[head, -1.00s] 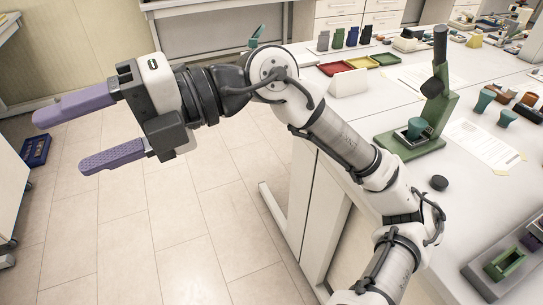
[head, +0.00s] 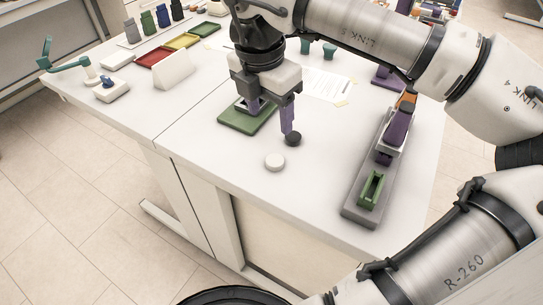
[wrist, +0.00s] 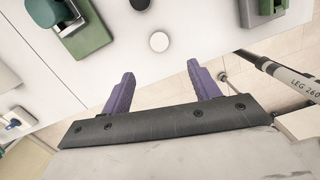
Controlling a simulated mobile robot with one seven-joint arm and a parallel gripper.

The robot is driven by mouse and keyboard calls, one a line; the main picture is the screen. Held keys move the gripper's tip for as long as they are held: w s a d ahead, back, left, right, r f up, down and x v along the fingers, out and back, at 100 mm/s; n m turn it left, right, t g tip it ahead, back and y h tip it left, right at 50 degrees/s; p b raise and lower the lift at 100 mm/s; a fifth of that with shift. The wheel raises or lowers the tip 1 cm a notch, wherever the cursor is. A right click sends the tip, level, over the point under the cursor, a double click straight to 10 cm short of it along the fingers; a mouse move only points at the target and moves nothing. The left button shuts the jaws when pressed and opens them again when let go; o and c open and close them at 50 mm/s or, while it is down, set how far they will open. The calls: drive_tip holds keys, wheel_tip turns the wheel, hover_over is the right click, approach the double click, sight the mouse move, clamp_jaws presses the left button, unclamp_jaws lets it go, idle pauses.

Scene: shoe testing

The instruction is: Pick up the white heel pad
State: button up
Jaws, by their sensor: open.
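The white heel pad (head: 274,162) is a small round disc lying flat on the white table near its front edge. In the wrist view the white heel pad (wrist: 159,41) lies beyond the fingertips, roughly centred between them. My gripper (head: 271,120) has purple fingers pointing down over the table, behind the pad in the head view. In the wrist view my gripper (wrist: 161,70) is open with nothing between its fingers. The fingers are apart from the pad; their exact height cannot be told.
A black disc (head: 293,139) lies beside the right fingertip. A green press base (head: 236,122) stands behind, partly hidden by my gripper. A long grey fixture with a green frame (head: 371,187) lies to the right. Table around the pad's front and left is clear.

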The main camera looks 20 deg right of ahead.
drive_tip(key=p, duration=0.1)
hover_over(275, 160)
drive_tip(key=a, duration=0.1)
drive_tip(key=f, duration=0.7)
drive_tip(key=shift+s+f, duration=0.3)
drive_tip(key=shift+f, duration=0.1)
drive_tip(key=shift+w+d+f+p, duration=0.2)
drive_tip(key=shift+f+p, duration=0.4)
drive_tip(key=shift+f, duration=0.75)
drive_tip(key=shift+w+d+f+p, duration=0.15)
drive_tip(key=shift+f+p, duration=0.4)
drive_tip(key=shift+f, duration=0.8)
drive_tip(key=shift+s, duration=0.1)
drive_tip(key=c, duration=1.1)
